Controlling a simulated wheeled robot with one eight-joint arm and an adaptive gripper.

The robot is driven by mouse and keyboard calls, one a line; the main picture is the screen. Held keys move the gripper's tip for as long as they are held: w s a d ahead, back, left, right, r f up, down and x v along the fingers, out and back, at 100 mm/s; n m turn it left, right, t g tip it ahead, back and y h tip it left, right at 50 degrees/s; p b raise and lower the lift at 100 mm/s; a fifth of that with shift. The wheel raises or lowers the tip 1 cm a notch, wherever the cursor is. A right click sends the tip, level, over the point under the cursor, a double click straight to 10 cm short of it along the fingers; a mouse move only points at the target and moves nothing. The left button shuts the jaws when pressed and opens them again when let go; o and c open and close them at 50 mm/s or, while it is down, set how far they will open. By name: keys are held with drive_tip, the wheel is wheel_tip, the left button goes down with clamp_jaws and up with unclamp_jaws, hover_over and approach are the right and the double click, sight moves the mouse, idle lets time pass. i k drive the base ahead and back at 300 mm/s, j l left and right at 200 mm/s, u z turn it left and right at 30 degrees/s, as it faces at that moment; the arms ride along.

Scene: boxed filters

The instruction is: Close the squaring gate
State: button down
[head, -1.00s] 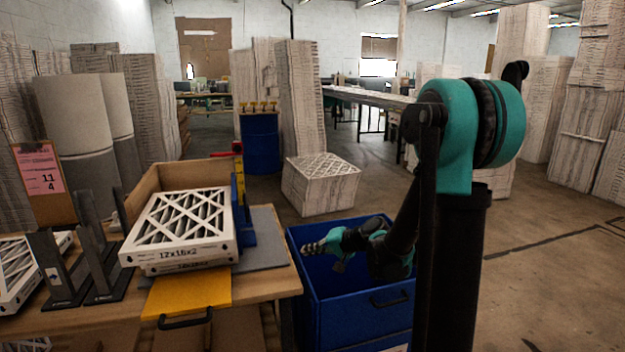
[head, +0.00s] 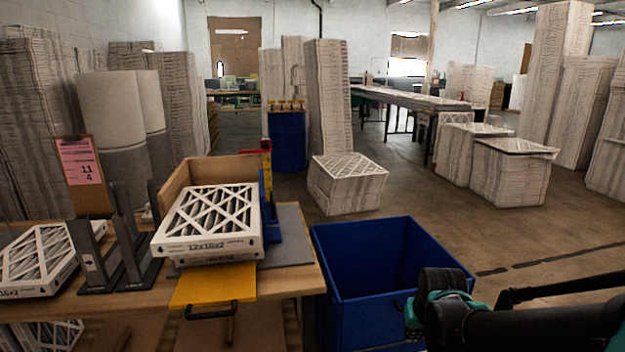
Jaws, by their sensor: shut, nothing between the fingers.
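The squaring gate looks to be the yellow plate (head: 213,289) with a black bar handle (head: 212,310). It lies flat and sticks out over the table's front edge, so it stands open. Behind it, a stack of white-framed filters (head: 208,222) marked 12x16x2 sits in the squaring fixture, between a wooden back wall (head: 175,187) and a blue side stop (head: 272,228). My arm reaches in at the lower right, well to the right of the gate and in front of the blue bin.
An open blue bin (head: 345,300) stands right of the wooden table (head: 307,281). Dark upright racks (head: 120,245) and another filter (head: 40,262) are left of the fixture. A boxed filter stack (head: 345,190) stands on the floor behind. Open floor lies to the right.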

sight(209, 284)
drive_tip(key=u, duration=1.45)
drive_tip(key=k+l+z, duration=0.25)
drive_tip(key=k+l, duration=0.45)
